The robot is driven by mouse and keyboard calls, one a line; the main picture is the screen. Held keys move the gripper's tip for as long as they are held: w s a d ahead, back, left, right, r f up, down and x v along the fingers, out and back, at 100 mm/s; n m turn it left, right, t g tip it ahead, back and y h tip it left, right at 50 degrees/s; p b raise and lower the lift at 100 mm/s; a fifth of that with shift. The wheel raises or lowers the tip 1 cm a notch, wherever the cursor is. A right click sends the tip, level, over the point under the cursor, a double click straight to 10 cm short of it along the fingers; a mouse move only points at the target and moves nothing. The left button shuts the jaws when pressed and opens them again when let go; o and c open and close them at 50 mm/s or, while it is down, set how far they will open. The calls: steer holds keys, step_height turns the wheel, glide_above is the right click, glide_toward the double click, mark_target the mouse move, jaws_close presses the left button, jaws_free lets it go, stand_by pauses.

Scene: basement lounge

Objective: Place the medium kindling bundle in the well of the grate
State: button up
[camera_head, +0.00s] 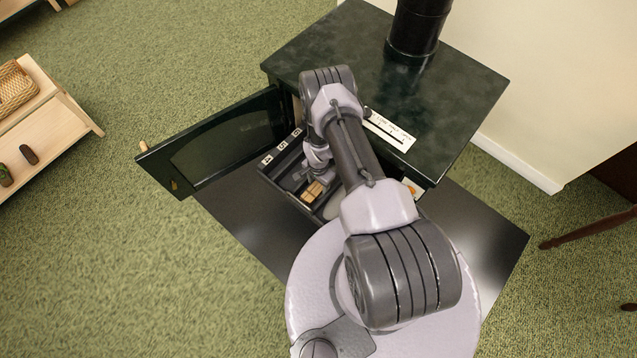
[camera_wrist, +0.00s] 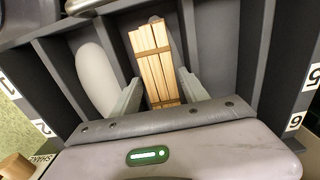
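A kindling bundle (camera_wrist: 153,62) of pale sticks with a dark band lies in a middle slot of the dark divided grate (camera_wrist: 258,45). The bundle also shows in the head view (camera_head: 313,191), inside the grate (camera_head: 270,172) at the stove's open front. My gripper (camera_wrist: 159,78) reaches down into the grate. Its two fingers stand on either side of the bundle, with narrow gaps seeming to show. The gripper is partly hidden by my arm in the head view (camera_head: 316,178). Whether this is the medium bundle I cannot tell.
A pale rounded piece (camera_wrist: 95,72) lies in the slot to the left. The stove door (camera_head: 215,142) stands open on the left. The dark stove top (camera_head: 440,95) is close behind my arm. A wooden shelf (camera_head: 55,120) stands at the far left.

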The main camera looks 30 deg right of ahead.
step_height(320, 180, up, 12)
steer(key=p, duration=0.6)
step_height(320, 180, up, 16)
steer(key=n+t, duration=0.1)
glide_above(318, 186)
steer(key=w, duration=0.7)
steer(key=a+r+n+t, duration=0.2)
steer(key=a+r+n, duration=0.15)
steer(key=r, duration=1.65)
steer(key=s+a+r+n+t, duration=0.1)
steer(key=s+a+r, duration=0.25)
steer(key=r, duration=0.45)
steer(key=s+a+r+n, duration=0.1)
steer(key=s+a+r, duration=0.1)
steer(key=s+r, duration=0.4)
steer(key=s+a+r+n+t+y, duration=0.1)
steer(key=s+a+r, duration=0.1)
steer(key=s+r, duration=0.2)
steer(key=s+a+r+n+y, duration=0.1)
steer(key=s+a+r+n, duration=0.1)
steer(key=s, duration=0.8)
steer(key=shift+s+a+r+t, duration=0.15)
steer(key=shift+a+r+t, duration=0.25)
steer(key=shift+a+r, duration=0.5)
steer(key=shift+d, duration=0.1)
